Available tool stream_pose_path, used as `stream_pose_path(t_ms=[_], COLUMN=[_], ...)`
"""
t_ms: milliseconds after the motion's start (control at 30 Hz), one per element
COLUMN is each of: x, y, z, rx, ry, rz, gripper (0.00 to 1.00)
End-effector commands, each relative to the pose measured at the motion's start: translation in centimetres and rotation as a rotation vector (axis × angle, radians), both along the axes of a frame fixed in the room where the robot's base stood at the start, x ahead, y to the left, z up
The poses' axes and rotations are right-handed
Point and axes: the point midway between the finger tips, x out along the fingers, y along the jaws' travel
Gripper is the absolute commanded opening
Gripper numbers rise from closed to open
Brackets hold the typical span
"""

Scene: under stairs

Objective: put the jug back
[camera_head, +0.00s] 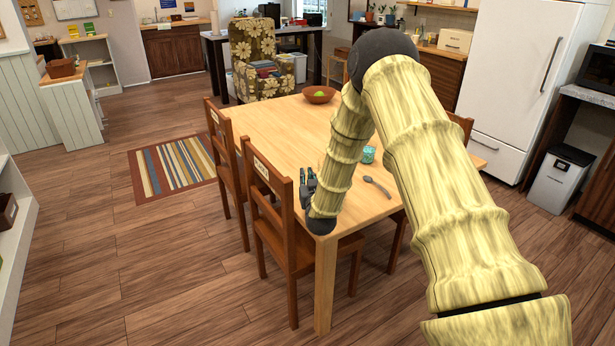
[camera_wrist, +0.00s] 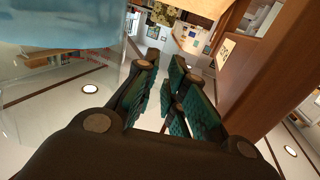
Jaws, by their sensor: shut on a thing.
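A large clear vessel, which looks like the jug (camera_wrist: 62,75), fills the upper left of the wrist view. It is bluish at the top of that picture and see-through below. My gripper (camera_head: 307,185) is low at the near left corner of the table (camera_head: 275,125), beside a chair back. In the wrist view my gripper (camera_wrist: 165,85) points away with its green pads, and the jug is close beside the left finger. My gripper is shut on the jug, but the contact is not clear. In the head view I cannot make out the jug; my arm may hide it.
A wooden chair (camera_head: 272,190) stands close to my gripper; its back (camera_wrist: 275,65) fills the right of the wrist view. On the table are a brown bowl (camera_head: 319,94), a teal cup (camera_head: 369,155) and a spoon (camera_head: 378,187). The floor at left is open.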

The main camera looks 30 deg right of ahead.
Motion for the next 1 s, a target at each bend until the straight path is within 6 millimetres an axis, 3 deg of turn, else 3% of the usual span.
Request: stream_pose_path(t_ms=[233,667,700,800,1000], x=[0.1,0.1,0.0,0.0,0.0], y=[0.0,0.0,0.0,0.0,0.0], z=[-1.9,-2.5,-2.7,-2.6,-2.6], rx=[-0.001,-0.002,0.0,0.0,0.0], ry=[-0.002,-0.004,0.0,0.0,0.0], rz=[0.0,0.0,0.0,0.0,0.0], gripper=[0.0,0.0,0.16,0.33,0.33])
